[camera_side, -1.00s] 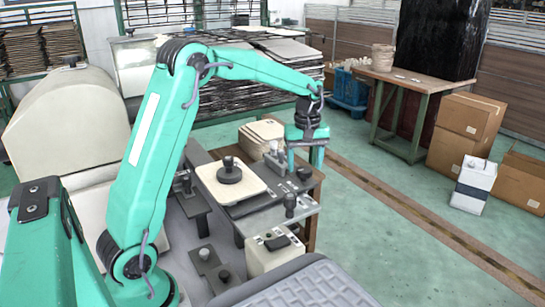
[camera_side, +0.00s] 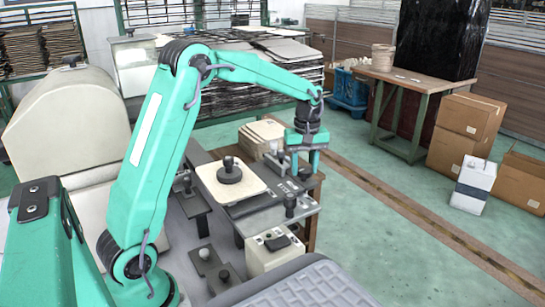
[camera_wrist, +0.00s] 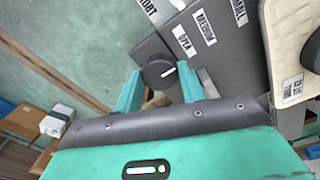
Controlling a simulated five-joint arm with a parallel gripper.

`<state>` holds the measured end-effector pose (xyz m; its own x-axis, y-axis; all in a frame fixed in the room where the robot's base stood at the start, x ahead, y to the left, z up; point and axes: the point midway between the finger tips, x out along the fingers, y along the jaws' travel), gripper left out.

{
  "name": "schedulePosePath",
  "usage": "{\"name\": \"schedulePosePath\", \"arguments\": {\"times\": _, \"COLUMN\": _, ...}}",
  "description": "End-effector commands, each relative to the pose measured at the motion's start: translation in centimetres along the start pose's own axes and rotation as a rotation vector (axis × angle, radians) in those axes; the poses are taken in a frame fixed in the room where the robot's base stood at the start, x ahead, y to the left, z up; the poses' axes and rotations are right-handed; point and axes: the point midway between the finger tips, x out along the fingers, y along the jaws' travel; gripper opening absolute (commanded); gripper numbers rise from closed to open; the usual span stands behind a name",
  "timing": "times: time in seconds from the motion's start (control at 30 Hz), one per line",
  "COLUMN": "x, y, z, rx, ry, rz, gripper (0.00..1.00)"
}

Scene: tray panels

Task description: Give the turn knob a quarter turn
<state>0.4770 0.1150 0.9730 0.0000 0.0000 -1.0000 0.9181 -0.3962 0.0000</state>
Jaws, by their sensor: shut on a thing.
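The turn knob (camera_wrist: 158,73) is a dark round knob with a short white mark on its face, on a grey panel (camera_wrist: 225,50) with printed labels, one reading "OPEN". In the wrist view it sits between the two teal fingers of my gripper (camera_wrist: 160,88), which are shut on it. In the side view my gripper (camera_side: 305,166) points down over the far right end of the panel, and the knob (camera_side: 304,175) shows only in small part between the fingers.
A cream plate with a dark round handle (camera_side: 230,174) lies left of my gripper. A dark upright knob (camera_side: 290,203) stands nearer the camera. A cream box (camera_side: 270,255) is at the front. Open floor lies to the right.

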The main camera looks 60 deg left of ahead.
Motion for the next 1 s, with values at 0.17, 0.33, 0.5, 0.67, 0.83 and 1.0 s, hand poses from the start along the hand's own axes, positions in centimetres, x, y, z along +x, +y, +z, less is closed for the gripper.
{"name": "schedulePosePath", "arguments": {"times": 0.17, "x": -0.06, "y": 0.0, "z": 0.0, "rx": 0.05, "ry": 0.0, "rz": 0.0, "gripper": 0.17}}
{"name": "schedulePosePath", "arguments": {"times": 0.33, "x": -0.08, "y": 0.0, "z": 0.0, "rx": 0.141, "ry": 0.0, "rz": 0.0, "gripper": 0.17}}
{"name": "schedulePosePath", "arguments": {"times": 0.5, "x": -0.09, "y": 0.0, "z": -0.01, "rx": 0.271, "ry": 0.0, "rz": 0.0, "gripper": 0.17}}
{"name": "schedulePosePath", "arguments": {"times": 0.67, "x": -0.11, "y": 0.0, "z": -0.01, "rx": 0.418, "ry": 0.0, "rz": 0.0, "gripper": 0.17}}
{"name": "schedulePosePath", "arguments": {"times": 0.83, "x": -0.12, "y": 0.0, "z": -0.02, "rx": 0.579, "ry": 0.001, "rz": 0.001, "gripper": 0.17}}
{"name": "schedulePosePath", "arguments": {"times": 1.0, "x": -0.13, "y": 0.01, "z": -0.02, "rx": 0.74, "ry": 0.001, "rz": 0.001, "gripper": 0.17}}
